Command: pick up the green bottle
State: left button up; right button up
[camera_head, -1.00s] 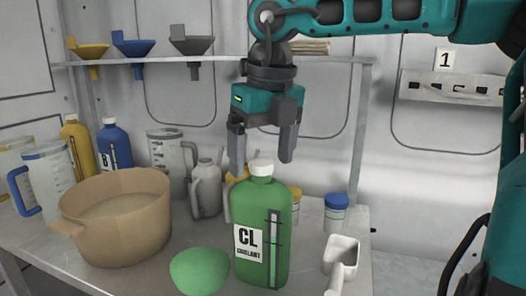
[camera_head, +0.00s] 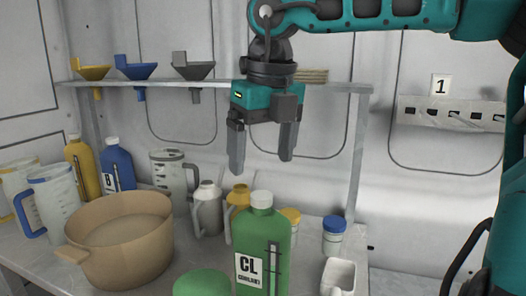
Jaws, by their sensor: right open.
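The green bottle (camera_head: 262,243) stands upright on the table, with a white cap and a white label reading CL. Its lower end is cut off by the bottom of the picture. My right gripper (camera_head: 262,166) is open and empty, pointing down above the bottle. Its fingertips are apart from the white cap, a little higher in the picture. My left gripper does not show.
A tan pot (camera_head: 122,240) stands left of the bottle. A green rounded thing (camera_head: 202,283) lies in front, and a white scoop (camera_head: 338,276) lies to the right. Jugs and yellow and blue bottles (camera_head: 117,167) stand behind. A shelf (camera_head: 330,88) with funnels runs behind the gripper.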

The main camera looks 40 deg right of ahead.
aim_at(262, 253)
jog(key=k+j, duration=0.75)
jog(key=j, duration=0.2)
